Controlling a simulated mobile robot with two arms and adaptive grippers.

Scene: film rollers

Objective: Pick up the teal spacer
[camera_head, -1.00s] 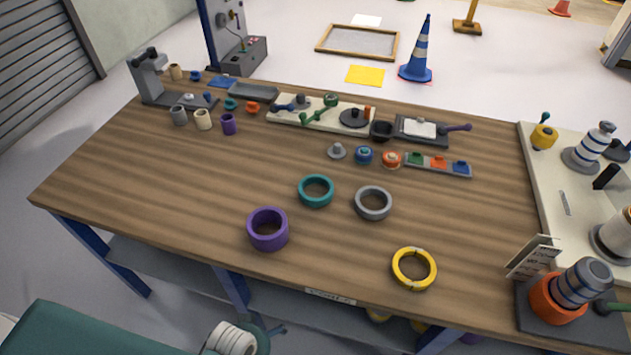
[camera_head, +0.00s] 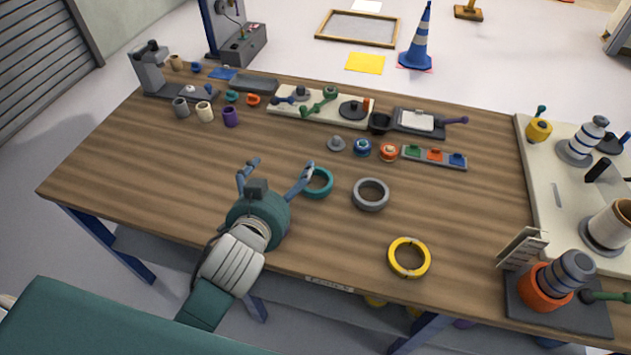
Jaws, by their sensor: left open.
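The teal spacer (camera_head: 319,193) is a ring lying flat on the wooden table, near its middle. My left gripper (camera_head: 278,170) is open and empty above the table. Its right finger reaches over the left rim of the teal spacer and hides part of it; I cannot tell whether they touch. The left finger stands apart, over bare wood. The purple ring seen earlier is hidden behind the left gripper and arm. My right gripper does not show.
A grey ring (camera_head: 370,195) lies just right of the teal spacer. A yellow ring (camera_head: 409,258) lies near the front edge. Small knobs and a tray of coloured pieces (camera_head: 434,157) stand behind. The table's left part (camera_head: 130,165) is clear.

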